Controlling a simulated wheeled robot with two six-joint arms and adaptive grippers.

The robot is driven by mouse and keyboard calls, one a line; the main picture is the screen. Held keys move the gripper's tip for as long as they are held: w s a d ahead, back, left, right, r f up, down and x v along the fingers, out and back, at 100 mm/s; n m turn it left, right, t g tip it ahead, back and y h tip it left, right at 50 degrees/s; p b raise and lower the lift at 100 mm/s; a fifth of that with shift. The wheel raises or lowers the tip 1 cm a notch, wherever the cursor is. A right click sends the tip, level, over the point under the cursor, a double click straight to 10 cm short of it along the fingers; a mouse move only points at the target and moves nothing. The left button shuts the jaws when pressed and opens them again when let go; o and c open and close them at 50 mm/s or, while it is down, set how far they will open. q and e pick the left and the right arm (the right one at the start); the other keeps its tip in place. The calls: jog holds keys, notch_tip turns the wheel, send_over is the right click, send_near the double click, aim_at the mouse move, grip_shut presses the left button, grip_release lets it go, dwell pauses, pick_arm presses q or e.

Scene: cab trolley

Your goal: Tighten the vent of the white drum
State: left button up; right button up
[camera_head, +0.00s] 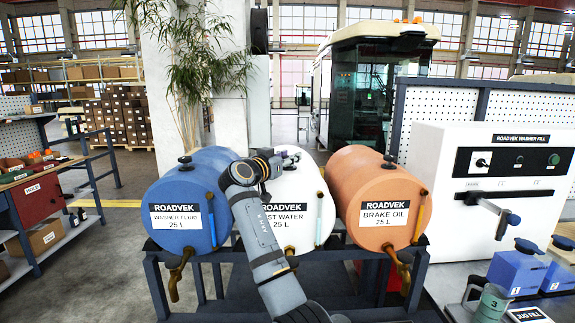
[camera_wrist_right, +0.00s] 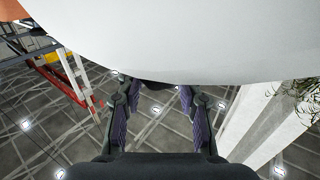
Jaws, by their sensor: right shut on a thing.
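The white drum (camera_head: 308,208) lies on the rack between two others, its label partly covered by my right arm and reading "ST WATER 25 L". It also fills the top of the right wrist view (camera_wrist_right: 190,40). My right gripper (camera_head: 283,162) is at the top of this drum. In the right wrist view its two fingers (camera_wrist_right: 154,90) stand on either side of the dark vent (camera_wrist_right: 153,83), shut on it. Most of the vent is hidden by the drum's curve and the fingers, so its turn cannot be told. My left gripper is not in view.
A blue washer fluid drum (camera_head: 150,190) and an orange brake oil drum (camera_head: 360,180) lie close on either side, each with a dark vent on top. A tall plant (camera_head: 185,50) stands behind. A white washer fill cabinet (camera_head: 440,175) and blue jugs (camera_head: 515,270) stand right.

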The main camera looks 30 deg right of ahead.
jog(key=shift+f+m+g+h, duration=0.35)
jog(key=shift+m+g, duration=0.15)
jog(key=shift+g, duration=0.2)
jog(key=o, duration=1.2)
jog(key=shift+w+d+f, duration=0.1)
jog(key=shift+w+d, duration=0.1)
jog(key=shift+d, duration=0.2)
jog(key=shift+s+a+r, duration=0.15)
jog(key=shift+a+r, duration=0.05)
jog(key=shift+a, duration=0.2)
jog(key=v, duration=1.1)
jog(key=shift+s+a, duration=0.15)
